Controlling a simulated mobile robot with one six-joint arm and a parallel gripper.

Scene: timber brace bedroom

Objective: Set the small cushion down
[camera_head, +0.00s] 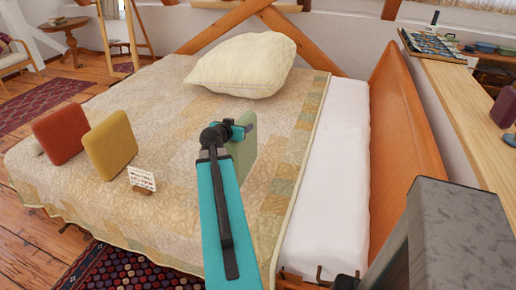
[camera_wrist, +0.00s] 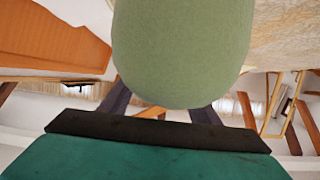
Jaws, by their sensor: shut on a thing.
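My gripper (camera_head: 241,127) is shut on a small green cushion (camera_head: 244,158) and holds it over the bed (camera_head: 188,150). The cushion hangs on edge, partly hidden behind my arm in the head view. In the wrist view the green cushion (camera_wrist: 183,45) fills the upper middle, with the dark fingers of my gripper (camera_wrist: 160,104) on both sides of its near end. I cannot tell whether its lower edge touches the quilt. A red cushion (camera_head: 60,133) and a yellow cushion (camera_head: 110,145) stand upright side by side at the bed's left part.
A large cream pillow (camera_head: 243,65) lies at the head of the bed. A small white card on a stand (camera_head: 142,179) is in front of the yellow cushion. A wooden board (camera_head: 395,140) rises along the bed's right side. The quilt's middle is clear.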

